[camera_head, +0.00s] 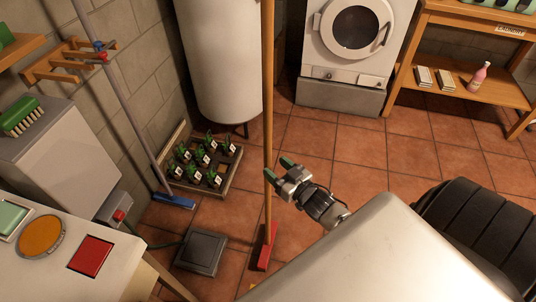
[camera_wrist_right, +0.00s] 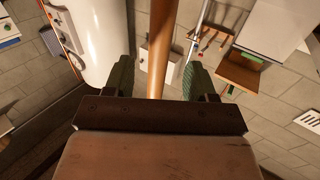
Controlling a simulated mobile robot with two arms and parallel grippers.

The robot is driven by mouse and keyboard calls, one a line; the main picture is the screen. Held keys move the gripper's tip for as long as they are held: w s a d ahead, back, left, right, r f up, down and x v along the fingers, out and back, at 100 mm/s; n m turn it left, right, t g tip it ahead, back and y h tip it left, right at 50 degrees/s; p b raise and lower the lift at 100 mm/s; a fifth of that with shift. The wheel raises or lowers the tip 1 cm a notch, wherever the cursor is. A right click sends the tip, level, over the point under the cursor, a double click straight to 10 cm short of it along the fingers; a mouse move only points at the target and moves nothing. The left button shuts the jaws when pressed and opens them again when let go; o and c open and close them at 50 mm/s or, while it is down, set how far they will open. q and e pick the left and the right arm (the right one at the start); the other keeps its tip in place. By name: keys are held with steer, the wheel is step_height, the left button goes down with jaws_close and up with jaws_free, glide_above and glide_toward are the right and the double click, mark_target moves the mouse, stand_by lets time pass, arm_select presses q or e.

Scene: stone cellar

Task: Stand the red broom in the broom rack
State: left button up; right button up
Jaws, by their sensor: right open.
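The red broom has a wooden handle (camera_head: 267,110) and a red head (camera_head: 265,248) on the tiled floor; it stands nearly upright. My right gripper (camera_head: 278,169) is open at the lower part of the handle, with one green fingertip overlapping it in the head view. In the right wrist view the handle (camera_wrist_right: 161,45) passes between the two spread fingers (camera_wrist_right: 158,78), touching neither visibly. How deep it sits between them I cannot tell. The wooden broom rack (camera_head: 70,62) is on the wall at the left. My left gripper is not in view.
A grey-handled blue broom (camera_head: 174,201) leans at the rack. A plant tray (camera_head: 226,180) and a dark grey box (camera_head: 201,251) are on the floor left of the red broom. A white tank (camera_head: 218,60) and a white machine (camera_head: 350,40) stand behind.

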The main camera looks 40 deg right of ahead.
steer(key=w, duration=0.6)
steer(key=shift+w+a+r, duration=0.15)
steer(key=shift+a+r, duration=0.15)
steer(key=shift+r, duration=0.05)
steer(key=shift+c, duration=0.3)
jaws_close()
stand_by(0.6)
steer(key=shift+r, duration=0.15)
